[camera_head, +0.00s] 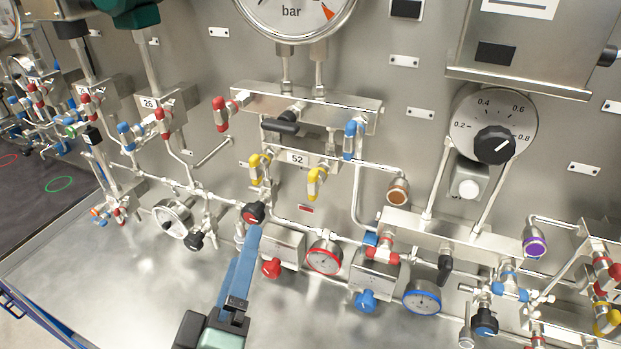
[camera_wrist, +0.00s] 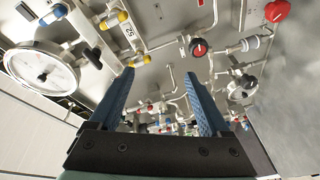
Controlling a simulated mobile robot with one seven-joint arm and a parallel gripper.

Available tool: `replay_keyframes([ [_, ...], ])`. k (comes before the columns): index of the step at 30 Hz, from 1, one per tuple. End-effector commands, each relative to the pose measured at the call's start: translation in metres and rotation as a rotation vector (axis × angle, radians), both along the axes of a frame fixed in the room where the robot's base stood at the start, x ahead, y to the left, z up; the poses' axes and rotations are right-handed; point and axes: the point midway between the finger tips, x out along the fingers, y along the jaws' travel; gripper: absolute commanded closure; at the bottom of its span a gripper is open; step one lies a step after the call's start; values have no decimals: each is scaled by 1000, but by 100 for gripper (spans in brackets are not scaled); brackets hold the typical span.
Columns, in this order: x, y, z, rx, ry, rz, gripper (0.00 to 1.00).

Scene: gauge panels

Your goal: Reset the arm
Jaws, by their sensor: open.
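My gripper (camera_head: 241,268) shows at the lower middle of the head view, its blue fingers pointing up towards the panel. In the wrist view my gripper (camera_wrist: 160,90) has its two blue fingers spread apart with nothing between them. In the head view the fingertips appear just below a black knob with a red centre (camera_head: 253,213). I cannot tell whether they touch it.
The metal panel carries a large bar gauge (camera_head: 294,12), a dial with a black knob (camera_head: 494,145), a red-rimmed gauge (camera_head: 324,257) and a blue-rimmed gauge (camera_head: 422,297). Pipes and several coloured valve handles crowd around the gripper. The metal ledge (camera_head: 110,290) at the lower left is bare.

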Motion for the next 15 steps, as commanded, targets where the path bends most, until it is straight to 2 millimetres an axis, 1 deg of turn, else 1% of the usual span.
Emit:
replay_keyframes([
  [1,13,-10,26,121,-79,1,19],
  [2,19,-15,42,193,-121,8,19],
  [3,25,-21,64,287,-177,26,19],
  [5,29,-31,100,420,-266,61,19],
  [6,30,-39,124,505,-325,91,19],
  [7,28,-44,141,567,-370,117,19],
  [8,26,-49,159,624,-414,145,19],
  [9,21,-56,182,695,-472,187,19],
  [12,2,-70,233,840,-596,304,19],
  [15,-20,-79,270,934,-686,409,19],
])
